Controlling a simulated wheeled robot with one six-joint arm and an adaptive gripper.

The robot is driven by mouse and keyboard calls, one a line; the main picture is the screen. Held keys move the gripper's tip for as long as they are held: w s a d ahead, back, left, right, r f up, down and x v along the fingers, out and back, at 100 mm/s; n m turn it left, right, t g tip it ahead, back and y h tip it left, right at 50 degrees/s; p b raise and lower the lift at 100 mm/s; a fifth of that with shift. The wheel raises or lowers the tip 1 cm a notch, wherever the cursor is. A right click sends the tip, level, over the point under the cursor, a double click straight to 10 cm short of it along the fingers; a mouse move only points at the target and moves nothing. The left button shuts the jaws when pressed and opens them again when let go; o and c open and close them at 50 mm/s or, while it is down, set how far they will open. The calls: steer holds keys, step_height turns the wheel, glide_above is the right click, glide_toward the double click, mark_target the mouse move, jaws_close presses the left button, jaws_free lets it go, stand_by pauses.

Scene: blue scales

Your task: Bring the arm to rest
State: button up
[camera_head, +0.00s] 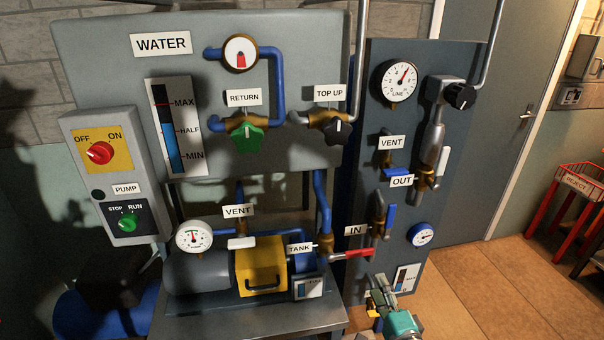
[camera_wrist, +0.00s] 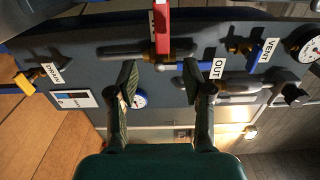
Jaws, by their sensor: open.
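My gripper (camera_head: 380,295) is at the bottom of the head view, in front of the lower right part of the rig, below the red IN valve handle (camera_head: 355,253). In the wrist view my gripper (camera_wrist: 160,82) is open, with its two fingers apart and nothing held between them. The red handle (camera_wrist: 162,28) shows at the top of the wrist view, beyond the fingertips. Whether a fingertip touches anything cannot be told.
The dark panel (camera_head: 375,150) carries a LINE gauge (camera_head: 399,81), blue VENT and OUT handles and a small blue gauge (camera_head: 422,234). A yellow box (camera_head: 261,266) and pump (camera_head: 197,272) stand left. Tiled floor (camera_head: 490,285) is clear right; a red reject stand (camera_head: 575,200) lies beyond.

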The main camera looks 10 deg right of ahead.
steer(key=s+a+f+n+g, duration=0.1)
steer(key=s+a+f+n, duration=0.15)
steer(key=s, duration=0.45)
steer(key=s+a+f+n+h, duration=0.1)
steer(key=s+f+n, duration=0.25)
steer(key=s, duration=0.45)
steer(key=s+a+f+n+g, duration=0.1)
steer(key=s+a+f+n, duration=0.15)
steer(key=s, duration=0.45)
steer(key=s+a+r+n, duration=0.1)
steer(key=s+n, duration=0.4)
steer(key=s, duration=0.5)
steer(key=s+a+r+n+g+y, duration=0.1)
steer(key=s+r+n, duration=0.2)
steer(key=s, duration=0.6)
steer(key=shift+s+a+r+n, duration=0.2)
steer(key=shift+s+a+n, duration=0.15)
steer(key=shift+n, duration=0.5)
